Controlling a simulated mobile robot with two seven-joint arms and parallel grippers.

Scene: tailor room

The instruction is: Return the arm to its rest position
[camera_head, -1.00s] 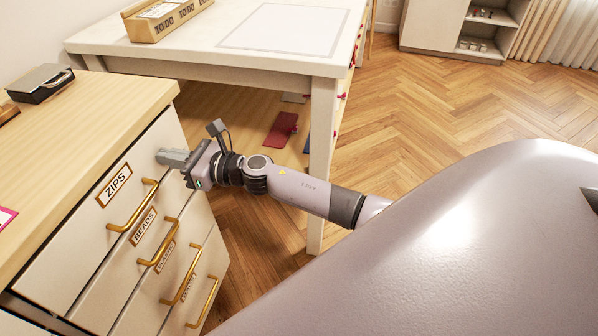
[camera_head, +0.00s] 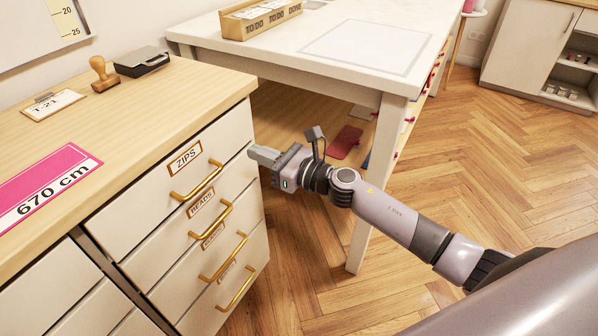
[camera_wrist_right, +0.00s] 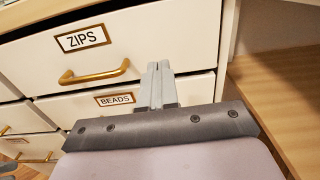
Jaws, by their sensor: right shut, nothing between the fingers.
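My right gripper (camera_head: 262,155) is shut and empty. It is in front of the right side of the drawer cabinet (camera_head: 230,128), near the drawers labelled ZIPS (camera_head: 185,158) and BEADS (camera_head: 201,202). In the right wrist view, its two fingers (camera_wrist_right: 159,72) are together, and the ZIPS drawer handle (camera_wrist_right: 95,73) is to their left, apart from them. My right arm (camera_head: 385,212) stretches from the lower right towards the cabinet. My left gripper is not in view.
A white table (camera_head: 290,60) stands behind the arm, with a TO DO / DONE tray (camera_head: 262,22) on it. Its front leg (camera_head: 372,200) is close behind my right arm. A stamp (camera_head: 103,75) and black box (camera_head: 142,59) are on the cabinet top. Open wood floor (camera_head: 500,180) lies to the right.

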